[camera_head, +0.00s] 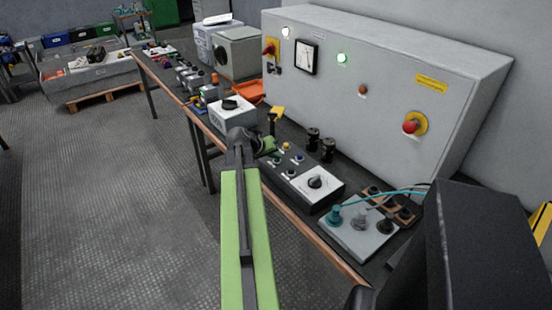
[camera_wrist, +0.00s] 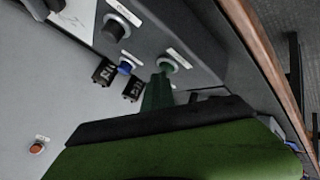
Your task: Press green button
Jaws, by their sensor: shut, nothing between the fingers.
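A green button (camera_wrist: 168,65) sits on a grey control panel in the wrist view, with a white label beside it. My gripper (camera_wrist: 158,92) is shut and empty. Its narrow green fingertips point at the green button and overlap its lower edge in the picture; I cannot tell whether they touch it. In the head view my gripper (camera_head: 266,145) is at the left end of the button box (camera_head: 318,188) on the bench. A small green button (camera_head: 276,161) shows there just below the fingertips.
A blue button (camera_wrist: 125,67) and a dark knob (camera_wrist: 115,29) are close to the green one. In the head view a yellow button (camera_head: 286,146) is nearby. Plugs with cables (camera_head: 360,220) are at the right.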

